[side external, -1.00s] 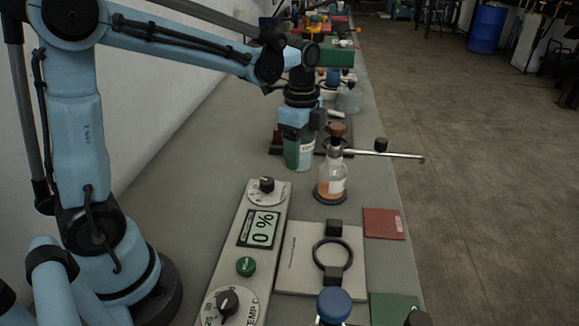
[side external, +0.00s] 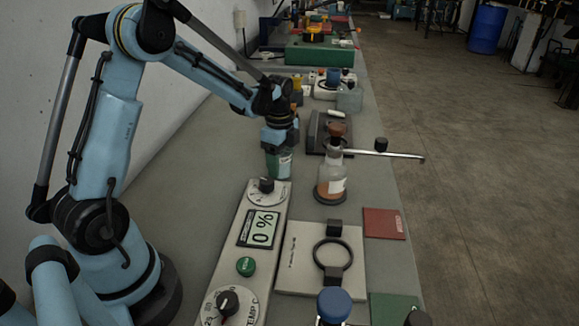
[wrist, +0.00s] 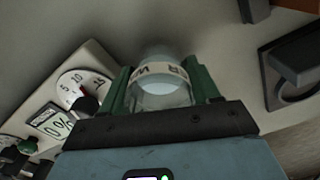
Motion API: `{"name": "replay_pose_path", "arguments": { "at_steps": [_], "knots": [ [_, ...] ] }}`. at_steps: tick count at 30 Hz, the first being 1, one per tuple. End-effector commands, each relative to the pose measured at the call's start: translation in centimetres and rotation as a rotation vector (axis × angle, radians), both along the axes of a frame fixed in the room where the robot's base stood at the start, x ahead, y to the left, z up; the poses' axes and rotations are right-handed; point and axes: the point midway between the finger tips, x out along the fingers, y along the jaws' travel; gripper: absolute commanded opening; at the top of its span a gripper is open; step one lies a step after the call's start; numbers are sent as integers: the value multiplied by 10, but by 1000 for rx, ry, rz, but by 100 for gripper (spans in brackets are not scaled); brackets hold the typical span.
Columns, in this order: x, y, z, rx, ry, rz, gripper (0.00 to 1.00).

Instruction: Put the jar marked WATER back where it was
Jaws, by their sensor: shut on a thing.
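My gripper (side external: 279,152) is shut on a clear jar (side external: 286,166) with a pale label, above the grey bench and just beyond the far end of the control panel. In the wrist view the jar (wrist: 163,88) sits between the green fingers of my gripper (wrist: 163,90). A few label letters show, upside down and partly hidden, so I cannot read the whole word. I cannot tell whether the jar's base touches the bench. A stoppered flask (side external: 331,180) with orange contents stands to the right, apart from the jar.
The control panel (side external: 243,270) has dials and a 0 % display. A metal rod (side external: 385,154) sticks out past the flask. A dark stand (side external: 316,140) is behind. A pale plate (side external: 300,262) with a black ring and a red mat (side external: 384,223) lie nearer. Bench left of the panel is clear.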

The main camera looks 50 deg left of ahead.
Motion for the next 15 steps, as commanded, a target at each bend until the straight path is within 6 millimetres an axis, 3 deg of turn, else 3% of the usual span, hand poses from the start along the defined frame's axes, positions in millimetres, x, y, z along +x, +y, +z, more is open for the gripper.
{"name": "replay_pose_path", "arguments": {
  "at_steps": [14, 15],
  "knots": [
    [0, 0, -10, 0, 0, 0, 24],
    [0, 0, -10, 0, 0, 0, 64]
  ]
}}
